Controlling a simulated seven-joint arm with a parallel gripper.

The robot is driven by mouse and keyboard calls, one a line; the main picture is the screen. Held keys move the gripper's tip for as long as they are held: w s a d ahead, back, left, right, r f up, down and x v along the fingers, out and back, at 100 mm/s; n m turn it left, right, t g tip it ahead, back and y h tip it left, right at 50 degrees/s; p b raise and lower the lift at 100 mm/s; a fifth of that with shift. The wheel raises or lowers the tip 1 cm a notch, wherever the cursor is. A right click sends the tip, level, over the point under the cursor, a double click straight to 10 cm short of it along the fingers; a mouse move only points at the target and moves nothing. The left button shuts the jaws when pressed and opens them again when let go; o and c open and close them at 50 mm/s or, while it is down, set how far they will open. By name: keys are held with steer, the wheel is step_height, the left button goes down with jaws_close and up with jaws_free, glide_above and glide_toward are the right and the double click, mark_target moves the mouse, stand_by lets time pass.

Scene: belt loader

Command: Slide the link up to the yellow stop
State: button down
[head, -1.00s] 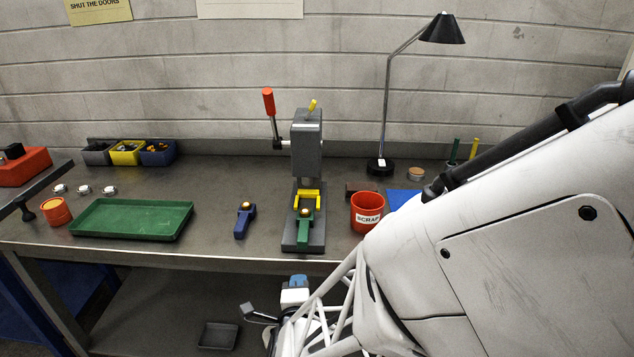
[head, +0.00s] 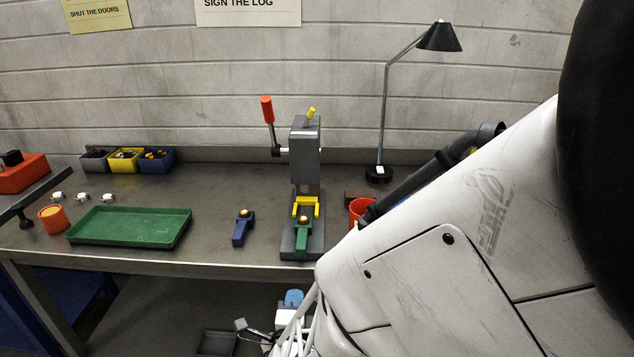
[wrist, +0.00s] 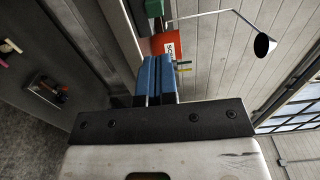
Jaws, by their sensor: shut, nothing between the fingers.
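The green link (head: 302,238) with a brass-coloured round top lies on the grey base of the press (head: 305,160). Its far end is close in front of the yellow stop (head: 306,207); I cannot tell whether they touch. My gripper (head: 294,298) shows in the head view only as a small blue tip, in front of the bench's front edge and nearer than the link. In the wrist view my gripper's blue fingers (wrist: 157,78) are together and empty. A green part, probably the link (wrist: 154,9), shows at the top there, apart from the fingers.
A blue link (head: 242,230) lies left of the press. A green tray (head: 130,227) lies further left. The red scrap bin (head: 360,209), partly behind my arm, and a lamp (head: 382,110) stand right. Bench between tray and blue link is clear.

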mark_target(301, 250)
steer(key=shift+w, duration=6.6)
steer(key=shift+w, duration=0.1)
steer(key=w, duration=0.6)
steer(key=shift+w, duration=0.3)
steer(key=shift+s, duration=0.1)
steer(key=s, duration=1.3)
steer(key=shift+s, duration=0.4)
